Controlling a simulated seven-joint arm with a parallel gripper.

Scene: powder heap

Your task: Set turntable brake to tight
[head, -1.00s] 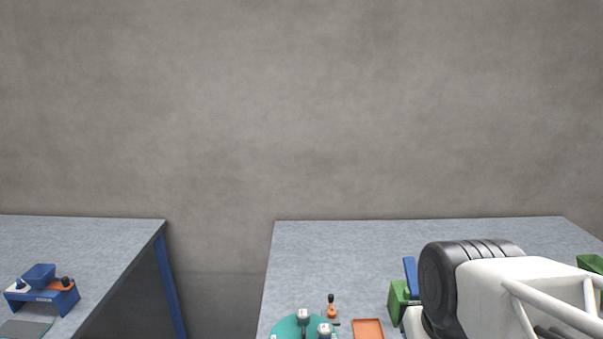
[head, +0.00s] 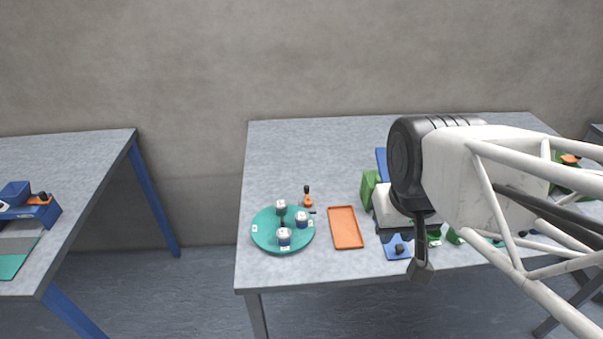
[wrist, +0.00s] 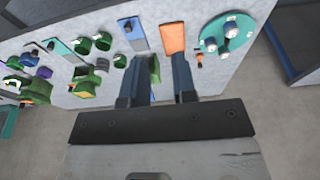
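The turntable is a teal disc (head: 262,238) near the front left of the middle table, with three white-capped jars on it. It also shows in the wrist view (wrist: 208,45). Beside its back right edge stands a small orange piece with a black top (head: 308,199), which looks like the brake; it also shows in the wrist view (wrist: 199,58). Its setting is too small to read. My gripper (wrist: 160,75) is open and empty, with its two fingers apart above the table. In the head view it hangs to the right of the turntable and the orange tray.
An orange tray (head: 346,228) lies just right of the turntable. Green and blue fixtures (head: 369,188) and several small green parts stand farther right, partly behind my arm. Another table (head: 75,165) stands at the left, across a gap. The table behind the turntable is clear.

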